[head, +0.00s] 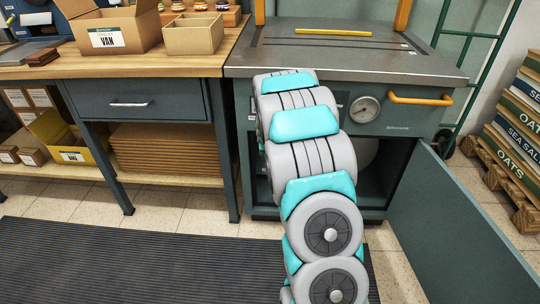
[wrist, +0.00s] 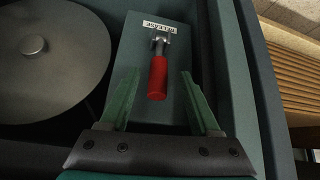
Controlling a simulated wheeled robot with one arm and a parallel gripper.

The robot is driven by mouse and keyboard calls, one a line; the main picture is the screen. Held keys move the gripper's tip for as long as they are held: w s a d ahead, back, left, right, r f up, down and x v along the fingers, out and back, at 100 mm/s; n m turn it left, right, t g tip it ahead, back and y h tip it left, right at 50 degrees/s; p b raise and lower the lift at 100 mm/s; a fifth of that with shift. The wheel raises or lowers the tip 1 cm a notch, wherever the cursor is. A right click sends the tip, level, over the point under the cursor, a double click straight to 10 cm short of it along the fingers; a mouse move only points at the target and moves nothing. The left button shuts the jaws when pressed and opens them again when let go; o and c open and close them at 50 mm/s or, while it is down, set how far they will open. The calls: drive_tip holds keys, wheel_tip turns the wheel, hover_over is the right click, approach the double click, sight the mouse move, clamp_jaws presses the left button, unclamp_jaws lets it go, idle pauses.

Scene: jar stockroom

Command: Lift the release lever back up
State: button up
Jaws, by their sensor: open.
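The release lever (wrist: 157,77) has a red grip and a metal pivot, on a grey-green plate (wrist: 195,108) with a RELEASE label (wrist: 157,28) in the wrist view. Its grip points from the label toward my gripper (wrist: 155,95). My gripper is open, with one green finger on each side of the red grip's lower end and gaps to both. In the head view my arm reaches into the open cabinet (head: 375,205) under the metal-topped machine; the lever and my gripper are hidden there.
A round grey disc (wrist: 45,50) is left of the lever plate. The cabinet wall (wrist: 247,70) runs close on the right. The cabinet door (head: 465,225) stands open at the right. A wooden workbench (head: 200,62) adjoins the machine. The dark floor mat (head: 130,255) is clear.

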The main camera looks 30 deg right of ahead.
drive_tip(key=shift+v, duration=1.55)
drive_tip(key=s+a+r+n+g+y, duration=0.15)
drive_tip(key=s+a+r, duration=0.35)
drive_tip(key=s+a, duration=0.5)
drive_tip(key=s+a+r+n+g+y, duration=0.15)
drive_tip(key=s+a+r, duration=0.35)
drive_tip(key=s+a, duration=0.55)
drive_tip(key=s+a+r+n+g, duration=0.1)
drive_tip(key=s+a+g, duration=0.1)
drive_tip(key=s, duration=1.1)
drive_tip(key=s+a+r+n+g, duration=0.1)
drive_tip(key=s+a+r+g, duration=0.1)
drive_tip(key=s, duration=1.1)
drive_tip(key=a+g, duration=0.1)
drive_tip(key=a, duration=0.1)
drive_tip(key=shift+a, duration=0.4)
